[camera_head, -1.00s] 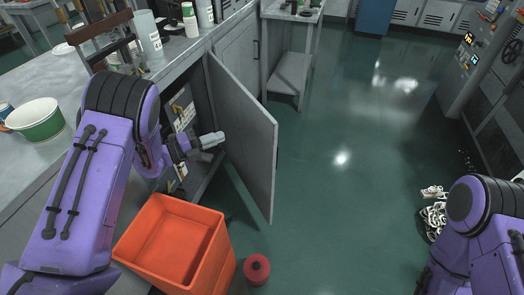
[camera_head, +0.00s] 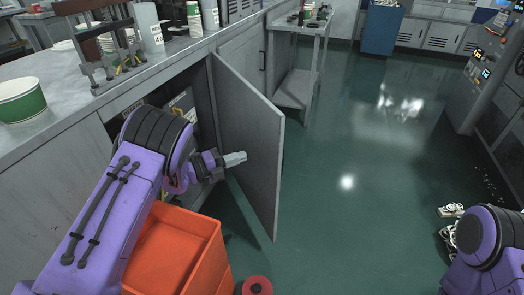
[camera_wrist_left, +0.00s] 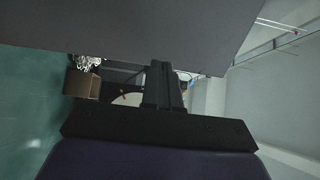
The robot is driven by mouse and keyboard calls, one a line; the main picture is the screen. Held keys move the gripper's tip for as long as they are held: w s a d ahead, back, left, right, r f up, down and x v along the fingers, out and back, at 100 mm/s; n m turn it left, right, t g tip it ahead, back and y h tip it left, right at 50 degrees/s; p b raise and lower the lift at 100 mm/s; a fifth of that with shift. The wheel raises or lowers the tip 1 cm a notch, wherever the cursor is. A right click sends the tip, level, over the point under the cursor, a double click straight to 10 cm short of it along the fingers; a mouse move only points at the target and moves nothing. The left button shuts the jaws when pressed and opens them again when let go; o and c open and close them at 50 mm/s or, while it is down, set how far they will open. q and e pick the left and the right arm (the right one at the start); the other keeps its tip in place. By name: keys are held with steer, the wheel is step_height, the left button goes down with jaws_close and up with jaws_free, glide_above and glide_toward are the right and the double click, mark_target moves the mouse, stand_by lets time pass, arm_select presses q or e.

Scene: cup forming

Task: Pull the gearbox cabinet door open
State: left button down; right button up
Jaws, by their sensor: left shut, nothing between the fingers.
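The grey cabinet door (camera_head: 252,115) stands ajar, swung out from the counter, with its inner face towards me. Its free edge hangs over the green floor. My left gripper (camera_head: 235,158) is shut and empty. Its tip overlaps the inner face of the door in the head view; I cannot tell whether it touches. In the left wrist view, the shut fingers (camera_wrist_left: 163,82) point at the dark door panel (camera_wrist_left: 140,30) filling the top. The cabinet opening (camera_head: 184,102) behind the gripper is partly hidden by my left arm. My right gripper is out of view.
An orange bin (camera_head: 210,228) stands below my left arm, with a red round object (camera_head: 257,286) beside it. The counter (camera_head: 55,65) carries a green-banded tub (camera_head: 20,100). A side table (camera_head: 298,90) stands beyond the door.

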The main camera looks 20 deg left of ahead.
mark_target(270, 147)
arm_select(q)
steer(key=x, duration=0.8)
steer(key=shift+w+d+p, duration=0.2)
steer(key=shift+d+p, duration=0.05)
steer(key=shift+p, duration=0.05)
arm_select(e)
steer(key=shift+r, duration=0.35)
